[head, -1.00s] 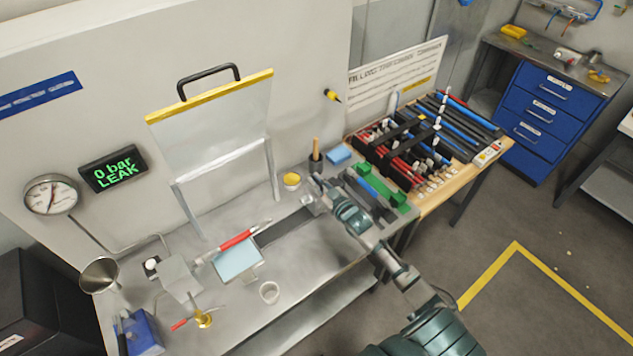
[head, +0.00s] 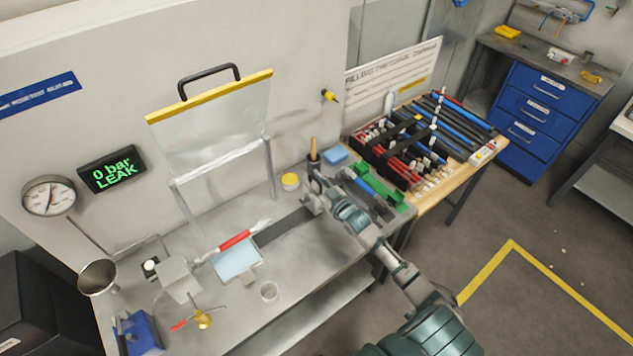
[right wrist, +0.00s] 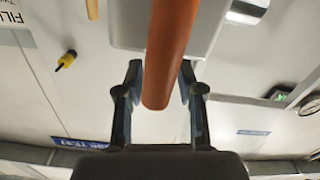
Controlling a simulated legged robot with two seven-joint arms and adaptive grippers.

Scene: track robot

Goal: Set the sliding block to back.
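The dark slide track (head: 283,229) runs across the grey bench. A small grey block (head: 311,205), which looks like the sliding block, is at the track's right end, partly hidden by my right gripper (head: 317,184). In the right wrist view an orange-brown rod (right wrist: 168,50), perhaps the block's handle, stands between the two fingers of my right gripper (right wrist: 162,85). The fingers are apart on either side of it, with a gap visible near its end. Whether a finger touches it is unclear. My left gripper is in no view.
A raised clear guard (head: 215,125) stands behind the track. A yellow-topped pot (head: 290,181), a cup with a wooden handle (head: 313,157) and green parts (head: 393,199) are near the gripper. A pale blue pad (head: 236,261) and red-handled tool (head: 235,239) lie left.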

